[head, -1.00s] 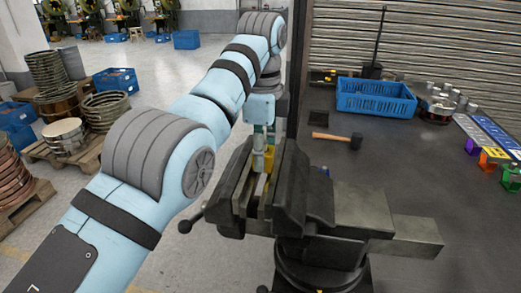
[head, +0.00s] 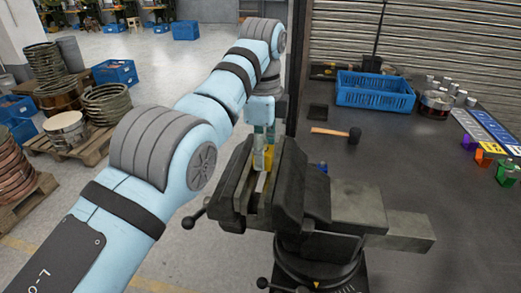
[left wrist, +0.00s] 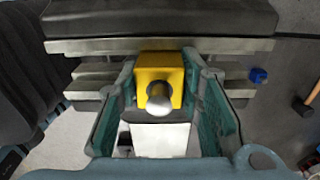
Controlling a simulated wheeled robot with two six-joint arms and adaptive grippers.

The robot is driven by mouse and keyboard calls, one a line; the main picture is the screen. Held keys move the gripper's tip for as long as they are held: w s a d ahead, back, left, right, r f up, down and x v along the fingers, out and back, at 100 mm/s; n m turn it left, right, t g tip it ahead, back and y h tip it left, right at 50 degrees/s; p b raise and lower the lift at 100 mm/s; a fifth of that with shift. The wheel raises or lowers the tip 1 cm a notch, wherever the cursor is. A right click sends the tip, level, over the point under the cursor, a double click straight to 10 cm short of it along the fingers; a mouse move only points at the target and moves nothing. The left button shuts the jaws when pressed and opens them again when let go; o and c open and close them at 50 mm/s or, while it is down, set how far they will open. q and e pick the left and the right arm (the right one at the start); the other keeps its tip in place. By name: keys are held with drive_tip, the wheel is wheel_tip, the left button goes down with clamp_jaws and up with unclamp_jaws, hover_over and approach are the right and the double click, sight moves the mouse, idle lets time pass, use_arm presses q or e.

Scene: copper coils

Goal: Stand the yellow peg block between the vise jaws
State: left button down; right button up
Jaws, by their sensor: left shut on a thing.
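The yellow peg block (head: 269,156) is at the vise's jaw gap in the head view. In the left wrist view the yellow block (left wrist: 172,66) shows its top face with a round metal peg (left wrist: 159,100). My left gripper (head: 263,158) points down over the gap and is shut on the block; its green fingers (left wrist: 163,100) flank it in the left wrist view. The dark vise (head: 303,190) stands with its jaws apart, and a jaw (left wrist: 160,46) runs behind the block. The block's lower end is hidden. My right gripper is not in view.
The dark workbench (head: 400,185) holds a hammer (head: 335,132), a blue crate (head: 375,92) and coloured blocks (head: 483,158) at the right. Pallets of copper coils (head: 63,130) stand on the floor at left.

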use_arm(q)
drive_tip(key=f, duration=0.1)
drive_tip(key=s+f, duration=0.1)
drive_tip(key=f+g, duration=0.1)
drive_tip(key=shift+s+d+f, duration=0.1)
drive_tip(key=shift+s+f, duration=0.05)
drive_tip(key=shift+s, duration=0.15)
drive_tip(key=c, duration=1.4)
unclamp_jaws()
drive_tip(key=o, duration=0.4)
drive_tip(key=shift+w+f, duration=0.3)
drive_tip(key=shift+w, duration=0.5)
drive_tip(key=shift+r, duration=0.1)
drive_tip(key=shift+s+r, duration=0.2)
drive_tip(key=shift+s, duration=0.2)
drive_tip(key=shift+c, duration=0.2)
drive_tip(key=shift+w, duration=0.1)
drive_tip(key=shift+r, duration=0.1)
